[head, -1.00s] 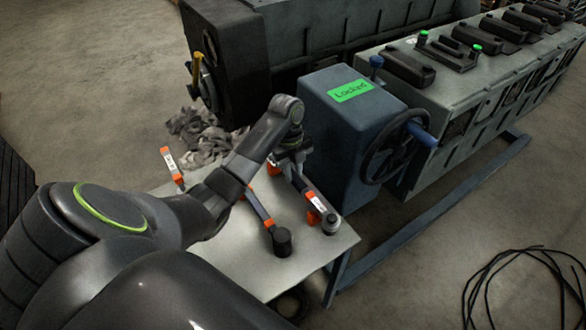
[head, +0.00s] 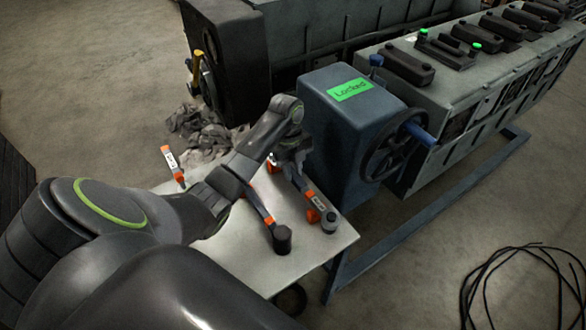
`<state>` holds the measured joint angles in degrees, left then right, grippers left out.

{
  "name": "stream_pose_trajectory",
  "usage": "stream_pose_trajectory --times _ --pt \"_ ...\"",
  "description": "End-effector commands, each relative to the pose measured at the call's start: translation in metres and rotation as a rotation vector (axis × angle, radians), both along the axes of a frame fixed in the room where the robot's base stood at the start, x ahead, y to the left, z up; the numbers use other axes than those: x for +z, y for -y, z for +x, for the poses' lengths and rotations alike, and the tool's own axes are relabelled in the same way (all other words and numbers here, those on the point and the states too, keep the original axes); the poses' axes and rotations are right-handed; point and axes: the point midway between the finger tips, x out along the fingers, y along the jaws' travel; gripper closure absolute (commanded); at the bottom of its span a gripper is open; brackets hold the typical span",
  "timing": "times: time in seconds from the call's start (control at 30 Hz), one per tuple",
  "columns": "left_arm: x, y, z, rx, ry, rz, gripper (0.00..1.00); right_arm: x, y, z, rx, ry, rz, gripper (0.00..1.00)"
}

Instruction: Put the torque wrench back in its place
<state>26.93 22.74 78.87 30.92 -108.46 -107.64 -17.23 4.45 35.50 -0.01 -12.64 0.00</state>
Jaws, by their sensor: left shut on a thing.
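A grey wrench (head: 302,184) with a white label lies along the right side of the small pale table, its round head (head: 329,223) near the table's front right corner. Orange pieces show beside it near the label and near the gripper; I cannot tell if they are holders under it. My left gripper (head: 291,165) reaches down to the far end of this wrench and is shut on it. The fingertips are mostly hidden by my wrist. My right gripper is not in view.
Another dark tool (head: 281,238) with orange bands lies to the left, partly behind my arm. An orange tool with a white label (head: 171,163) is at the table's left. A blue-grey housing (head: 345,135) with a handwheel (head: 392,150) stands close behind. Cables (head: 525,285) lie on the floor at right.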

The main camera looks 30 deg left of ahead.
Motion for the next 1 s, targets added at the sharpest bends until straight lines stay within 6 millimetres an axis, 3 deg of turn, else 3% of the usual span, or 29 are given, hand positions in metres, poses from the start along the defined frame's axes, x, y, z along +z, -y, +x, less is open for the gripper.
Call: stream_pose_trajectory --times 0.8,0.83,1.0 --pt "-0.022 0.000 0.001 -0.002 0.002 -0.001 1.00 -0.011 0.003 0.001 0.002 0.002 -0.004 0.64" --pt "-0.022 0.000 0.001 -0.002 0.002 -0.001 0.79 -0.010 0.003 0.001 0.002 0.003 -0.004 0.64" --pt "-0.021 0.000 0.000 -0.001 0.002 -0.001 0.57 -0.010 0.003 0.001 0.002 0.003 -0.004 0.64"
